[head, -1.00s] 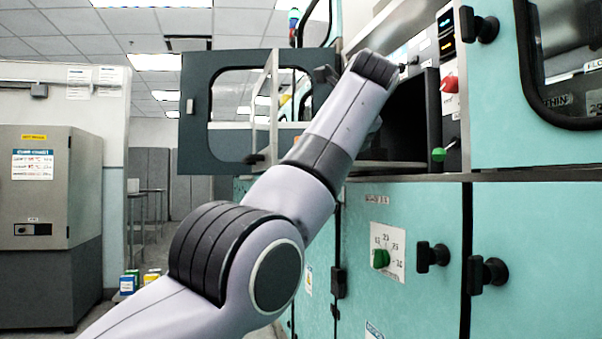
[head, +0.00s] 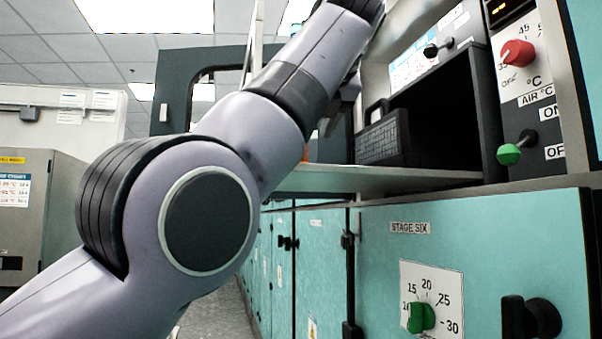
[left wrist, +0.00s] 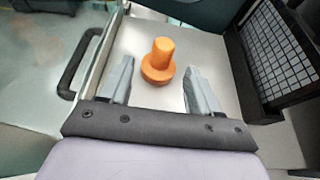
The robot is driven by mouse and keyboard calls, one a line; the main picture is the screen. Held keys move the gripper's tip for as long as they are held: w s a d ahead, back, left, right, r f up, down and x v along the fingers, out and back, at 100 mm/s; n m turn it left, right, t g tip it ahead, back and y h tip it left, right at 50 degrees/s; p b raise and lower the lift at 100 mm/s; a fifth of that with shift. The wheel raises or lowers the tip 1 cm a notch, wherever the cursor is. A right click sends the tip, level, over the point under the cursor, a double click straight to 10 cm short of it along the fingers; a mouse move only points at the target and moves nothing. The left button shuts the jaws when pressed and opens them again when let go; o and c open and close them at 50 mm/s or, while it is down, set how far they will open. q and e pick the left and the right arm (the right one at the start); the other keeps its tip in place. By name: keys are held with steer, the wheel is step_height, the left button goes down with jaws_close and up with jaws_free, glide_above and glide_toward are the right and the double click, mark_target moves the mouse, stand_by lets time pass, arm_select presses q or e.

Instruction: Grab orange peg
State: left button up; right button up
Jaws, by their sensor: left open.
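The orange peg (left wrist: 160,61) stands on a pale shelf (left wrist: 205,55) in the left wrist view. It has a wide round base and a narrower top. My left gripper (left wrist: 158,78) is open, with one grey finger on each side of the peg's near side; the peg lies just beyond and between the fingertips. I cannot tell whether the fingers touch it. In the head view my left arm hides the peg, and the left fingers are mostly hidden too. My right gripper is in neither view.
A dark gridded rack (head: 383,139) stands on the shelf, right of the peg in the wrist view. A black handle (left wrist: 76,65) is at the left. Teal cabinets with a green knob (head: 421,317), a green-tipped lever (head: 509,154) and a red dial (head: 517,53) are at the right.

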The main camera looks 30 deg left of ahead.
arm_select(q)
steer(key=shift+w+a, duration=0.3)
steer(key=p+x, duration=0.1)
steer(key=x, duration=0.5)
steer(key=shift+w+a, duration=0.2)
steer(key=shift+w, duration=0.2)
steer(key=shift+r, duration=0.1)
steer(key=c, duration=1.1)
